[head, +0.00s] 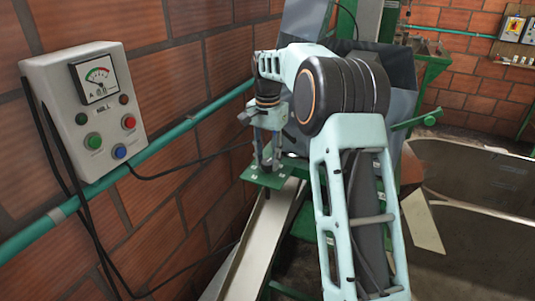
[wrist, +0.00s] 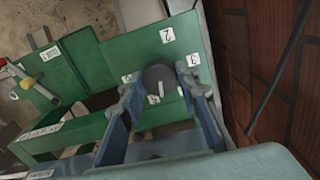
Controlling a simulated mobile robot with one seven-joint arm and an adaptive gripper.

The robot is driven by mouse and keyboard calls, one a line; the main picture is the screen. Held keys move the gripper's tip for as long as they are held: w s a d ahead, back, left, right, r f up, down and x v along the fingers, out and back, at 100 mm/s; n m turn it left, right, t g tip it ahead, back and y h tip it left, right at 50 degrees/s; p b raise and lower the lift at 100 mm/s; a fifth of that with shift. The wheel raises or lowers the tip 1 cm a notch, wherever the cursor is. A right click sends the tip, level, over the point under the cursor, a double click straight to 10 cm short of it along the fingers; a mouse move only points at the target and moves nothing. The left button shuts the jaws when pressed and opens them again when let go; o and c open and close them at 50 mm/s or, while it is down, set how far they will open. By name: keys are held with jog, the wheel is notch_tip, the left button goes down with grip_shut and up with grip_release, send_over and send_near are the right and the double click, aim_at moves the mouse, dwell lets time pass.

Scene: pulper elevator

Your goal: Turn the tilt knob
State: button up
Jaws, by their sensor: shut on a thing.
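The tilt knob (wrist: 160,78) is a dark round knob on a green panel (wrist: 140,52) in the wrist view. White labels stand around it: one reads 2 above, one reads 3 at right, and another at left is hard to read. A small white mark shows at the knob's lower side. My gripper (wrist: 157,84) has its two fingers on opposite sides of the knob, shut on it. In the head view my gripper (head: 266,163) points down at the green plate (head: 262,177); the knob is hidden there by the fingers.
A grey control box (head: 85,105) with a gauge and coloured buttons hangs on the brick wall at left. A teal pipe (head: 150,147) runs along that wall. A pale chute (head: 262,240) slopes below my gripper. A large basin (head: 480,195) lies at right.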

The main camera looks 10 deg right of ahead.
jog(key=n+p, duration=0.1)
jog(key=n, duration=0.3)
jog(key=shift+n+p, duration=0.35)
jog(key=shift+n, duration=0.05)
jog(key=n, duration=0.3)
jog(key=shift+n, duration=0.3)
jog(key=n, duration=0.3)
jog(key=shift+n+p, duration=0.3)
jog(key=n, duration=0.4)
jog(key=shift+n, duration=0.3)
jog(key=n, duration=1.1)
jog(key=shift+n, duration=2.3)
